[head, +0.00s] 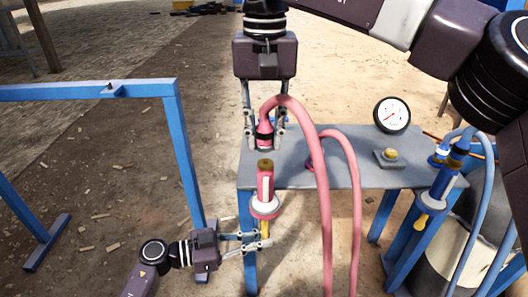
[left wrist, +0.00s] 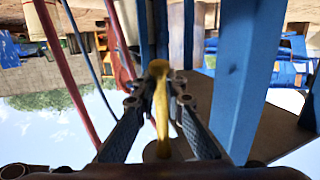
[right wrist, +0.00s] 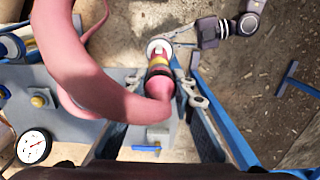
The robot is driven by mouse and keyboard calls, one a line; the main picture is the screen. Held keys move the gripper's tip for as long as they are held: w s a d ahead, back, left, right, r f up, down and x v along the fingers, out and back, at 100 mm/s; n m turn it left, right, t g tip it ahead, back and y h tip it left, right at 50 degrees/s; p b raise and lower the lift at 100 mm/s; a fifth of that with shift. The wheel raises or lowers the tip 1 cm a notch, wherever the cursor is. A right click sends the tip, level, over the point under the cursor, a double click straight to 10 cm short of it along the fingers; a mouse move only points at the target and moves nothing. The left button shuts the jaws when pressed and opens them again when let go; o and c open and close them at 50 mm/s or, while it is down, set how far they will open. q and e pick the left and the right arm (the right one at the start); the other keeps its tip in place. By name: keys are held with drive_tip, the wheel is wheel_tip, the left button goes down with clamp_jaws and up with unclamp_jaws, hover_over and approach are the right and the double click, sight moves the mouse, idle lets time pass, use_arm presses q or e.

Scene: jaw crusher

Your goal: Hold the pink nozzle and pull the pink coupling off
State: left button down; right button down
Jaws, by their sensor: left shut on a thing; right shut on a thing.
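The pink nozzle (head: 265,187) stands upright with a brass top, a white flange and a yellow handle (head: 265,228) below. My left gripper (head: 264,241) is shut on that yellow handle, which also shows between the fingers in the left wrist view (left wrist: 161,95). My right gripper (head: 264,138) is above, shut on the pink coupling (head: 265,132), which has a black band and a pink hose (head: 322,190). In the head view, a small gap separates the coupling from the nozzle top. In the right wrist view, the coupling (right wrist: 161,72) lines up with the nozzle, hiding the gap.
A grey table (head: 345,170) on blue legs stands behind, carrying a round gauge (head: 392,115) and a brass knob (head: 390,154). A blue nozzle assembly with hoses (head: 446,180) is at the right. A blue frame (head: 184,140) stands at the left. Pink hose loops hang in front of the table.

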drive_tip(key=shift+r, duration=1.25)
use_arm(q)
drive_tip(key=c, duration=1.9)
unclamp_jaws()
drive_tip(key=shift+c, duration=0.2)
drive_tip(key=shift+a, duration=0.1)
